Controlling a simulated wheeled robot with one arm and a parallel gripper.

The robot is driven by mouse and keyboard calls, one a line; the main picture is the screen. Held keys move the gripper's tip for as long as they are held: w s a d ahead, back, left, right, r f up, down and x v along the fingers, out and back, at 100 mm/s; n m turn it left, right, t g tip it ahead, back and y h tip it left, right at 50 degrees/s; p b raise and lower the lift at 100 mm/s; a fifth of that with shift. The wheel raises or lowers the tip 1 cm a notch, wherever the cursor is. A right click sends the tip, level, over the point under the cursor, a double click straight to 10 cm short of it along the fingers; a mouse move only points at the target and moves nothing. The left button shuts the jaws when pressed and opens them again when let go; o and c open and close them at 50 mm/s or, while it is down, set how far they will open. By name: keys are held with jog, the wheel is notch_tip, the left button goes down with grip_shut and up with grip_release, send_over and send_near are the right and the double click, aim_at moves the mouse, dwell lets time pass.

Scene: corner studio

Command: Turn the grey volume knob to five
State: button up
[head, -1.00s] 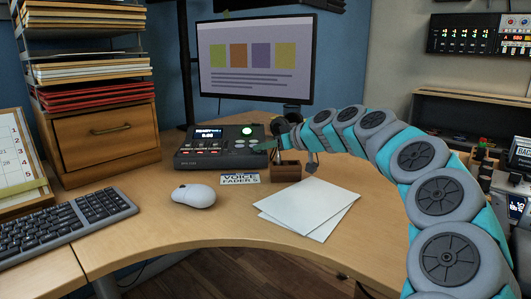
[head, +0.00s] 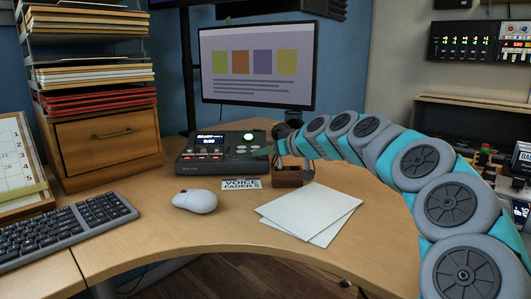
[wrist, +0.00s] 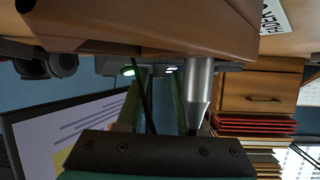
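The dark control console (head: 218,160) stands on the desk below the monitor, with a small lit screen (head: 209,141), several buttons and a glowing green light (head: 248,135). I cannot clearly make out the grey volume knob; part of the console's right side is hidden by my gripper. My gripper (head: 263,152) is at the console's right edge, pointing left. In the wrist view my gripper (wrist: 155,82) shows two green fingers apart with no object clearly held between them. The green light also shows there (wrist: 128,71). I cannot tell whether the fingertips touch the console.
A small wooden box (head: 287,178) stands just under my gripper and fills the top of the wrist view. A sign (head: 241,184) reading "VOICE FADER 5", a mouse (head: 195,201), paper sheets (head: 310,218) and a keyboard (head: 65,230) lie in front. The monitor (head: 257,65) stands behind.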

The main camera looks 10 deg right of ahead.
jog(key=shift+o, duration=1)
jog(key=shift+d, duration=0.1)
jog(key=v, duration=0.7)
jog(key=shift+s+d+r, duration=0.1)
jog(key=shift+s+r, duration=0.05)
jog(key=shift+s, duration=0.25)
